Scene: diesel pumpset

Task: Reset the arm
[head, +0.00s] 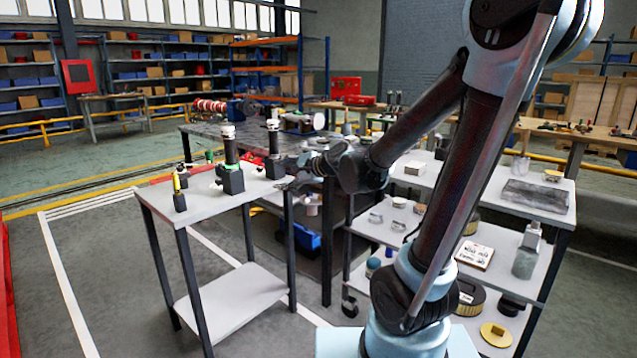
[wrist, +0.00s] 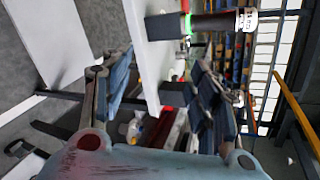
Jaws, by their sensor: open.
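My arm (head: 455,185) reaches from its light blue base at the lower right, up, then down and left. My gripper (head: 287,174) is at the right edge of the small white table (head: 212,208), beside a dark injector-like part on a black block (head: 275,165). In the wrist view my gripper (wrist: 163,78) has its two fingers spread, with nothing held between them. The table edge and one dark upright part with a white top (wrist: 215,24) show beyond the fingers. Whether a finger touches the block is unclear in the head view.
A second upright part (head: 229,165) and a small yellow-tipped part (head: 179,195) stand on the same table. A dark workbench (head: 245,135) is behind. A white shelf cart (head: 500,195) with several parts stands to the right. Floor at the left is clear.

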